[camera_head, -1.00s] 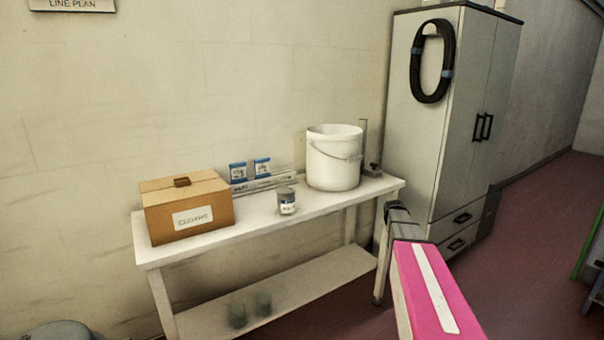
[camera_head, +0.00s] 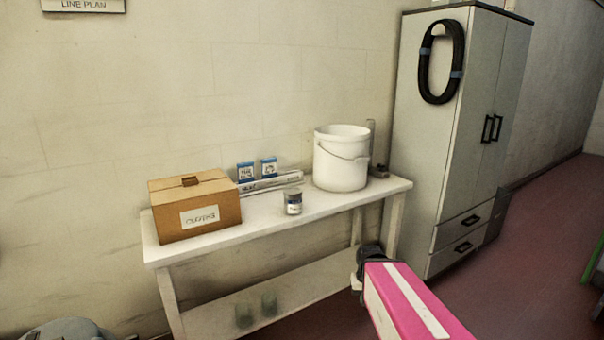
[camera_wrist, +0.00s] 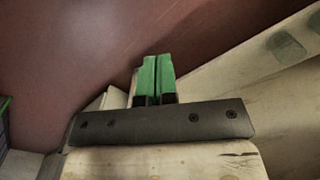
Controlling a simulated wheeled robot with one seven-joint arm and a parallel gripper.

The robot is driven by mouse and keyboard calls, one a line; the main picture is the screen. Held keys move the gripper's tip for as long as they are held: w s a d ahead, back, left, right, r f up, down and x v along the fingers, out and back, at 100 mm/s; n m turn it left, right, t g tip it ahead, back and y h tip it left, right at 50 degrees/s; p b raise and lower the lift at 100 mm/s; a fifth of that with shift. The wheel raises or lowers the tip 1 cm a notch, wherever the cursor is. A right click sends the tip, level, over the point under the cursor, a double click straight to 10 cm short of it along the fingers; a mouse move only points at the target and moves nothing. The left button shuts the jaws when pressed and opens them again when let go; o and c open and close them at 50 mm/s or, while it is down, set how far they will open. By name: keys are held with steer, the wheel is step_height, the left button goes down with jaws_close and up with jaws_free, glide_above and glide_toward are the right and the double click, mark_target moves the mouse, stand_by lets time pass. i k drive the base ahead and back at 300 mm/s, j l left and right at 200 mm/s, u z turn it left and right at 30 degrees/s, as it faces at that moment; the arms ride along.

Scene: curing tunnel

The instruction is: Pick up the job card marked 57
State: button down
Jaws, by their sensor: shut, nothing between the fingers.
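Two small blue-and-white cards, a left one (camera_head: 246,172) and a right one (camera_head: 269,167), stand upright in a pale rack (camera_head: 270,182) at the back of a white table, against the wall. Their markings are too small to read, so I cannot tell which is 57. My gripper (camera_wrist: 157,62) shows in the wrist view with its two green fingers together and nothing between them. In the head view my arm is at the lower right, in front of the table's right end and well away from the cards.
The white table (camera_head: 265,212) also bears a cardboard box (camera_head: 165,222) at left, a small grey tin (camera_head: 293,202) in front of the rack and a white bucket (camera_head: 340,165) at right. Glass jars stand on its lower shelf (camera_head: 310,287). A tall cabinet (camera_head: 430,135) stands right of the table.

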mark_target(269, 169)
steer(key=z, duration=0.45)
steer(key=i+z, duration=0.1)
steer(key=z, duration=0.35)
steer(key=j+z, duration=0.1)
steer(key=z, duration=0.35)
steer(key=i+j+z, duration=0.1)
steer(key=z, duration=0.85)
steer(key=j+z, duration=0.15)
steer(key=z, duration=0.3)
steer(key=i+j+u, duration=0.15)
steer(key=u, duration=1.15)
steer(key=i+u, duration=0.1)
steer(key=u, duration=0.8)
steer(key=i+u, duration=0.1)
steer(key=u, duration=0.3)
steer(key=l+u, duration=0.1)
steer(key=u, duration=0.75)
steer(key=k+l+u, duration=0.1)
steer(key=u, duration=0.35)
